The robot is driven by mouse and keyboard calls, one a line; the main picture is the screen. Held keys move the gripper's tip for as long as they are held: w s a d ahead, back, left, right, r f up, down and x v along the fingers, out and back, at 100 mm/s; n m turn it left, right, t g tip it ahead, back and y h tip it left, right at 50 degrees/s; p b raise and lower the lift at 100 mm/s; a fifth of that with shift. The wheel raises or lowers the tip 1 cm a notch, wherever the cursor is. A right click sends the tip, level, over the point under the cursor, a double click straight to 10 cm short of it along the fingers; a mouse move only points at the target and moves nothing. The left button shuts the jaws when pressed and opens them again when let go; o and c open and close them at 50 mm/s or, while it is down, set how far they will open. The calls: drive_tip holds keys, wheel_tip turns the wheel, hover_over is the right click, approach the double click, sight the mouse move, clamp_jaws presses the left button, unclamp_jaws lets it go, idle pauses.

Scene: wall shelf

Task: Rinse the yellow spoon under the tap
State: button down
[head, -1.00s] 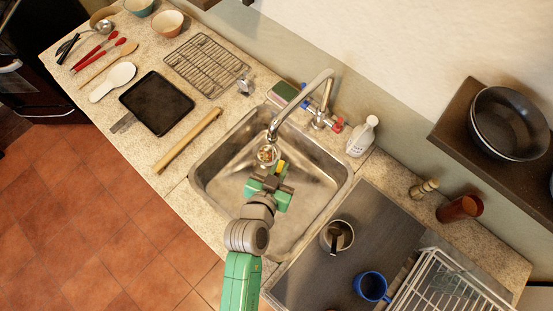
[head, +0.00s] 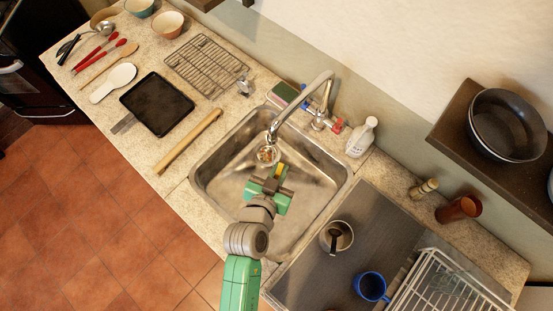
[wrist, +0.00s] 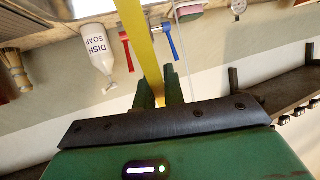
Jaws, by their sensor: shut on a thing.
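My gripper (head: 273,179) is over the sink basin (head: 318,205), shut on the yellow spoon (head: 279,169). In the wrist view the spoon (wrist: 142,45) is a long yellow strip running from between the fingers (wrist: 159,92) to the top edge of the picture; its far end is out of view there. In the head view only a short yellow piece shows at the fingers. The tap (head: 300,101) arches over the basin, its spout end just beyond and left of my gripper. No water stream can be made out.
The tap has a red handle (wrist: 126,50) and a blue handle (wrist: 169,41). A dish soap bottle (head: 362,136) stands right of it. A steel cup (head: 345,229), a blue mug (head: 371,286) and a white rack (head: 440,285) are to the right. A rolling pin (head: 188,142) lies left of the sink.

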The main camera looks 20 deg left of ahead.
drive_tip(key=s+r+p, duration=0.1)
drive_tip(key=s, duration=0.1)
drive_tip(key=s+d+r+p, duration=0.1)
drive_tip(key=s+r, duration=0.1)
drive_tip(key=shift+s+d+r+p, duration=0.1)
drive_tip(key=shift+d+r+p, duration=0.05)
drive_tip(key=shift+r+p, duration=0.15)
idle(0.5)
drive_tip(key=w+d+r+p, duration=0.4)
drive_tip(key=d+r+p, duration=0.5)
drive_tip(key=d+p, duration=0.1)
drive_tip(key=shift+m+h, duration=0.3)
drive_tip(key=shift+h, duration=0.1)
